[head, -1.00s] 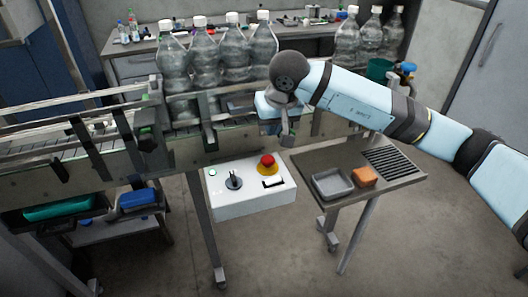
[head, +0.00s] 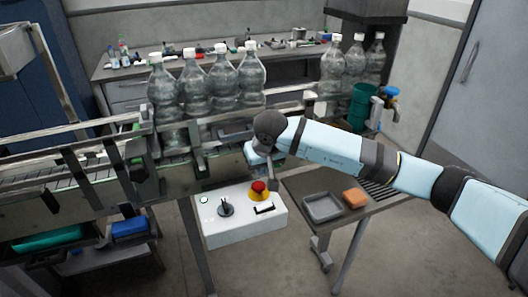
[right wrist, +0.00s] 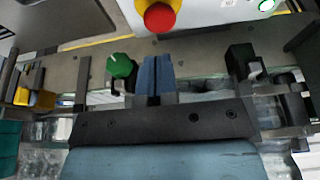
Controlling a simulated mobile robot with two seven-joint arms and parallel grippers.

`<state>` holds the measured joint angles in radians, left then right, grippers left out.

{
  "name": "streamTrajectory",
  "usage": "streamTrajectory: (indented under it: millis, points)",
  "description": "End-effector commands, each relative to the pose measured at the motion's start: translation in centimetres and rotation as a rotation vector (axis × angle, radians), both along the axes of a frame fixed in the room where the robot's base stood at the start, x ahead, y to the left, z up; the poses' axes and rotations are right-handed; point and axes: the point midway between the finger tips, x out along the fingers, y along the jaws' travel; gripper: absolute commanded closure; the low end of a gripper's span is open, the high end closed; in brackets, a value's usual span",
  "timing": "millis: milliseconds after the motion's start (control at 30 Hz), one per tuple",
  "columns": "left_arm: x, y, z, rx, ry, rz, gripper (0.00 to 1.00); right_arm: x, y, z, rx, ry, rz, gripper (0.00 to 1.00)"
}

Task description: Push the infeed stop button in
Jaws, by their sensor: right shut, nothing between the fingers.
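The infeed stop button (head: 258,187) is a red mushroom head on a yellow collar, on top of a white control box (head: 235,232). It also shows at the top of the right wrist view (right wrist: 159,16). My right gripper (head: 272,185) is shut and empty, its fingers pointing down just right of the red button in the head view. In the right wrist view the blue closed fingers (right wrist: 155,72) lie below the button, with a visible gap in the picture. I cannot tell the exact height between them. My left gripper is not in view.
The box also carries a black rotary switch (head: 225,207), a black-and-white rocker (head: 264,208) and a pale green button (head: 204,200). A conveyor with several bottles (head: 222,80) runs behind. A side table with a grey tray (head: 322,208) and orange block (head: 355,198) stands right.

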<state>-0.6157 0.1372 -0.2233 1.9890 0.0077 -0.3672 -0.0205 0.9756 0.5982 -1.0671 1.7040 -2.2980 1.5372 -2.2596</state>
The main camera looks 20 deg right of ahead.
Motion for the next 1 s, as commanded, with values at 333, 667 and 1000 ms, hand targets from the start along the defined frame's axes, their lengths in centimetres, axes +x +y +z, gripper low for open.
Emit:
streamTrajectory:
  millis: [333,667,1000]
  points:
    - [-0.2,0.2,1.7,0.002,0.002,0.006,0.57,1.0,0.2,-4.9,0.001,0.002,-0.001,1.0]
    - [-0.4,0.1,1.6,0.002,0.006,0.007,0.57,1.1,0.2,-5.5,0.001,-0.001,0.0,1.0]
    - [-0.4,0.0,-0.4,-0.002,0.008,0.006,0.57,1.1,0.1,-7.1,-0.002,-0.002,0.002,1.0]
